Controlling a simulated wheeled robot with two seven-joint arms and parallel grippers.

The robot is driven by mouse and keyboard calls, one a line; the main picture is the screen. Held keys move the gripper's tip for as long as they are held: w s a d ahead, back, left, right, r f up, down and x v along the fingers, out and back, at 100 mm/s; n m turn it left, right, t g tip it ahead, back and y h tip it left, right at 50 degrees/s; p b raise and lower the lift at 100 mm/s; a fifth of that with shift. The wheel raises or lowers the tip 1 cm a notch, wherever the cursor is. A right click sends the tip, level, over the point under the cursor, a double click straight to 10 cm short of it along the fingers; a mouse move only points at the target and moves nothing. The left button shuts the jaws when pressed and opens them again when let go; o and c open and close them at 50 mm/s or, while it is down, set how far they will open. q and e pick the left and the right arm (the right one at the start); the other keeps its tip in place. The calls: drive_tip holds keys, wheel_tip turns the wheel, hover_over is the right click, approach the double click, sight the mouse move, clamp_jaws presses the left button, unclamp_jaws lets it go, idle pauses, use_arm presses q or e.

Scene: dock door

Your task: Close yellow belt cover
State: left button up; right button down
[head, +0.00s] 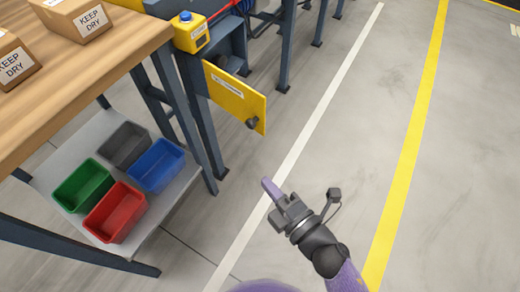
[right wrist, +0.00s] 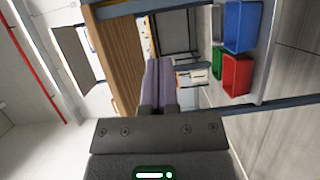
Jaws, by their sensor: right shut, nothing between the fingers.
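The yellow belt cover (head: 228,93) is a flat hinged panel with a white label and a dark round knob (head: 252,122) near its lower right corner. In the head view it stands out from the end of the dark blue conveyor frame (head: 232,48), swung open toward the aisle. My right gripper (head: 268,186) is below the cover in the picture, apart from it, above the floor. Its purple fingers are together and empty, as the right wrist view (right wrist: 158,80) also shows. I cannot make out the cover in the right wrist view. My left gripper is not in view.
A wooden table (head: 130,50) with cardboard boxes (head: 75,15) stands at left. Its lower shelf (head: 165,205) holds several coloured bins. A yellow box with a blue button (head: 190,32) sits above the cover. The floor at right is clear, with white and yellow lines.

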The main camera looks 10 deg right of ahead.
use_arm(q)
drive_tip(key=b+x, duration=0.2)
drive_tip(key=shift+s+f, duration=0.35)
use_arm(e)
drive_tip(key=w+a+r+n, duration=0.1)
drive_tip(key=w+a, duration=0.2)
drive_tip(key=w, duration=0.8)
drive_tip(key=shift+w+r+y, duration=0.2)
drive_tip(key=shift+r+y, duration=0.05)
drive_tip(key=shift+y, duration=0.05)
drive_tip(key=shift+d, duration=0.15)
